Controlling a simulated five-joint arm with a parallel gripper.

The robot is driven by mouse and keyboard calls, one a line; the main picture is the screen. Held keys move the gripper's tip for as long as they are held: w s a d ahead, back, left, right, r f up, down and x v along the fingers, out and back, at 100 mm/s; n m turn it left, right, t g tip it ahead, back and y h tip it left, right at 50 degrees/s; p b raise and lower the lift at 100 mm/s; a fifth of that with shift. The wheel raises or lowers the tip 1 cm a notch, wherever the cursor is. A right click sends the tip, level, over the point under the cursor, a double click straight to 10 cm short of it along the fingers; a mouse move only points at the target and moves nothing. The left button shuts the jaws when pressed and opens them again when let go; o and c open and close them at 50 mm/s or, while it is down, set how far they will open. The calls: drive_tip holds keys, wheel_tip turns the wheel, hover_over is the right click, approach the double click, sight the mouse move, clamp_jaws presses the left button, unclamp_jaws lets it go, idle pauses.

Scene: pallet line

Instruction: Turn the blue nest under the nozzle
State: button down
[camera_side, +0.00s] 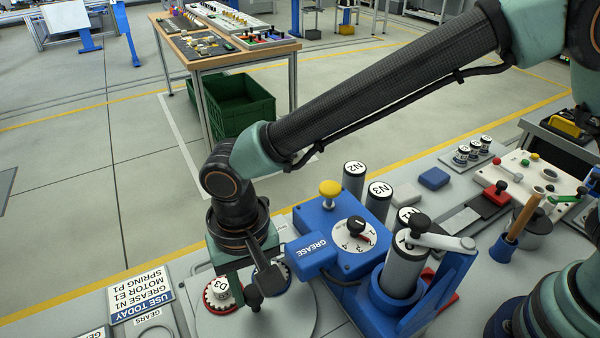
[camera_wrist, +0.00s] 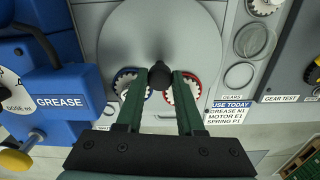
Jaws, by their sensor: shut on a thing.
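A grey turntable disc (camera_side: 290,318) carries a blue nest and a red nest (camera_side: 222,310); the disc also fills the upper middle of the wrist view (camera_wrist: 160,35). The blue nest (camera_wrist: 121,76) holds a pale toothed part and is half hidden by a finger. It lies on the side towards the blue GREASE head (camera_side: 312,255), close beside it in the wrist view; whether it is under the nozzle tip I cannot tell. My gripper (camera_wrist: 159,75) is shut on the black knob (camera_side: 254,298) on the disc.
The blue grease unit (camera_side: 320,225) has a dial and yellow button, with a grease cylinder (camera_side: 402,268) and lever at its right. A USE TODAY sign (camera_side: 142,293) lies left of the disc. Several labelled cylinders (camera_side: 354,178) stand behind the unit.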

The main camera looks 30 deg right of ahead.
sight(252, 290)
drive_tip(key=shift+r+m, duration=0.2)
drive_tip(key=shift+m, duration=1.7)
drive_tip(key=shift+w+m, duration=0.1)
drive_tip(key=shift+m, duration=1.9)
drive_tip(key=c, duration=0.5)
unclamp_jaws()
drive_tip(key=shift+f, duration=0.1)
wheel_tip(252, 290, up, 12)
drive_tip(key=shift+r, duration=0.1)
